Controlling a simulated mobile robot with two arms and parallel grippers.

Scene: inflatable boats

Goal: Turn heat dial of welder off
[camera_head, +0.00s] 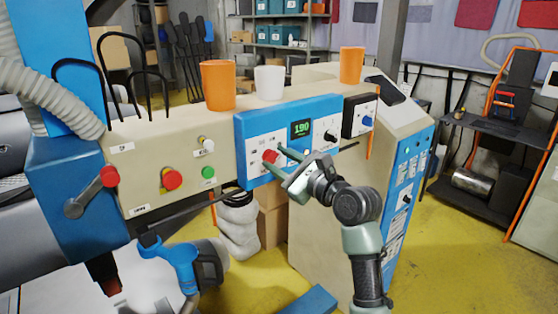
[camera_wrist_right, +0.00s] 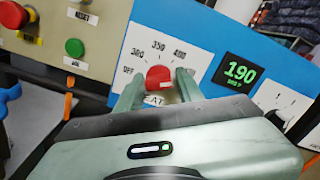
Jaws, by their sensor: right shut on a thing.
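The welder's blue control panel (camera_head: 310,112) has a red heat dial (camera_head: 270,156) at its lower left. In the right wrist view the red dial (camera_wrist_right: 158,77) sits below a white scale marked OFF, 300, 350 and 400. The dial's exact setting is hard to read. My right gripper (camera_head: 274,160) reaches the panel from the lower right. In the right wrist view its two fingers (camera_wrist_right: 158,84) lie on either side of the dial, shut on it. The green display (camera_wrist_right: 240,73) reads 190. My left gripper is not in view.
Red and green buttons (camera_head: 208,172) sit on the beige housing left of the panel. Orange and white cups (camera_head: 269,82) stand on top. A black knob (camera_head: 330,135) is right of the dial. A blue hand tool (camera_head: 180,258) is at lower left.

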